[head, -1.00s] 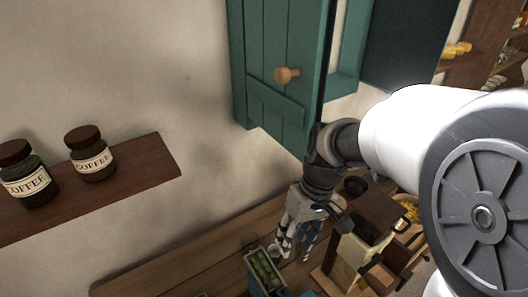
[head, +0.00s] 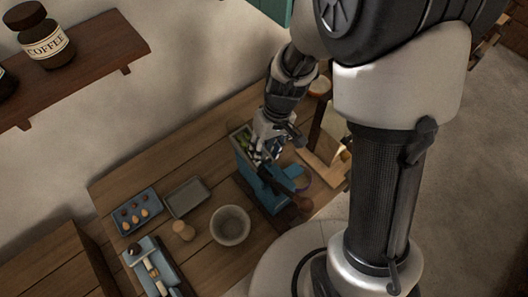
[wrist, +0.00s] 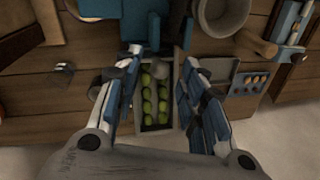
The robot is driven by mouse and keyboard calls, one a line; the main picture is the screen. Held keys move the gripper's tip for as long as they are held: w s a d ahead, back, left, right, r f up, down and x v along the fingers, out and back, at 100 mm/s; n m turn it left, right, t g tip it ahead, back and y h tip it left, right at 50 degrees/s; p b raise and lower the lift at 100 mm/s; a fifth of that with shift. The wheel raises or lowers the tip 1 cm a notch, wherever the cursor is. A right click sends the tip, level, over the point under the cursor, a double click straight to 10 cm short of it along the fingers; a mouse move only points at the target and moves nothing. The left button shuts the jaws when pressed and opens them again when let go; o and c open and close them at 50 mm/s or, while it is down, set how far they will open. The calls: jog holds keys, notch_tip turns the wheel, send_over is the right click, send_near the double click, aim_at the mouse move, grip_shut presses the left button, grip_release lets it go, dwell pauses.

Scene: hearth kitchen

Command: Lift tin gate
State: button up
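A narrow tin (wrist: 157,105) holding several green round items lies between my gripper's fingers in the wrist view. At its far end stands a blue slatted part (wrist: 154,25); I cannot tell whether this is the tin gate. My gripper (wrist: 161,60) is open, with one finger along each side of the tin and nothing visibly clamped. In the head view my gripper (head: 266,141) is low over the tin, whose green contents (head: 243,139) show at its left. The blue body (head: 262,188) extends toward the front, partly hidden by my gripper.
A grey bowl (head: 230,226), a wooden shaker-like piece (head: 183,230), a grey tray (head: 187,198) and a blue tray (head: 127,228) with egg-like pieces stand on the wooden counter (head: 120,187). A blue object (head: 160,255) lies at front left. A shelf with coffee jars (head: 45,42) hangs above.

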jog(key=shift+s+a+f, duration=0.1)
jog(key=shift+a+f, duration=0.05)
jog(key=shift+f, duration=0.45)
jog(key=shift+c, duration=0.5)
grip_shut()
jog(key=shift+r, duration=0.1)
